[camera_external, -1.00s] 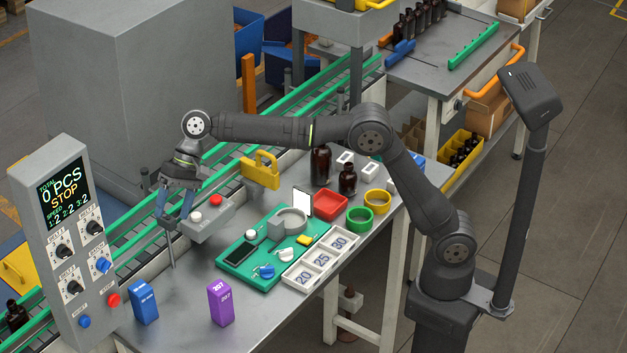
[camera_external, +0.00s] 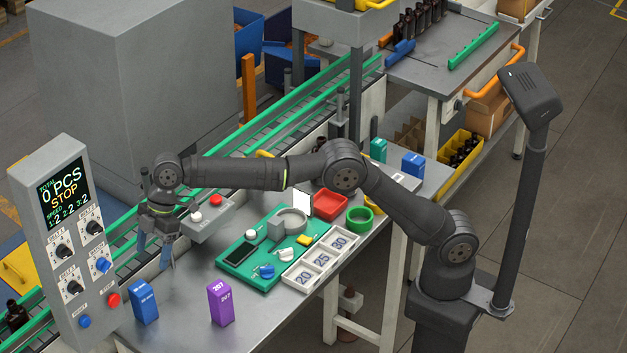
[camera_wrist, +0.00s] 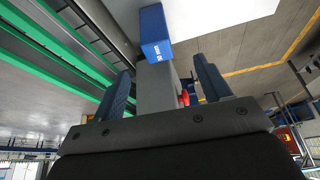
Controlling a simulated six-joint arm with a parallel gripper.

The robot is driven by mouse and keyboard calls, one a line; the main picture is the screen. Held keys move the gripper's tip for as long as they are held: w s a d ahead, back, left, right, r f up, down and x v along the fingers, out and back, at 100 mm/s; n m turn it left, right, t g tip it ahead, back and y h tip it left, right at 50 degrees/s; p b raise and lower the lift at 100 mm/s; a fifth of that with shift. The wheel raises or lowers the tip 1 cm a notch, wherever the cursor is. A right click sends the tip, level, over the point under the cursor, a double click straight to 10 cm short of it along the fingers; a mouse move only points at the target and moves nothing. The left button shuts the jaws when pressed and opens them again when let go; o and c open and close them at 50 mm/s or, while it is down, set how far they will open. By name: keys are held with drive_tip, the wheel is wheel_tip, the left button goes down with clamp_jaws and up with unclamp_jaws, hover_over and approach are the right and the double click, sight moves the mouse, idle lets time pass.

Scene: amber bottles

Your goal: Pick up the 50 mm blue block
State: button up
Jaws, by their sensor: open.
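The blue block (camera_external: 144,301) stands upright at the front left of the grey table, beside the control panel. Its printed label is too small to read surely. It also shows in the wrist view (camera_wrist: 155,35), beyond my fingertips and roughly between them, not touched. My gripper (camera_external: 153,257) is open and empty, above and slightly right of the block in the external view. Both blue fingers show in the wrist view (camera_wrist: 163,82), spread apart. A second blue block (camera_external: 413,164) stands far off at the table's back right.
A purple block (camera_external: 221,303) stands right of the blue block. The control panel (camera_external: 68,240) rises close on the left. A grey button box (camera_external: 207,219) and a green tray (camera_external: 240,271) lie behind and to the right. The conveyor runs behind. Bare table lies between the two front blocks.

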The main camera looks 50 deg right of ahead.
sight(147, 285)
drive_tip(key=x, duration=0.9)
drive_tip(key=shift+a+f, duration=0.1)
drive_tip(key=shift+f, duration=0.3)
drive_tip(key=shift+w+x, duration=0.2)
drive_tip(key=shift+x, duration=1.1)
drive_tip(key=shift+w+x, duration=0.2)
drive_tip(key=shift+x, duration=1.1)
drive_tip(key=shift+r, duration=0.1)
drive_tip(key=c, duration=1.2)
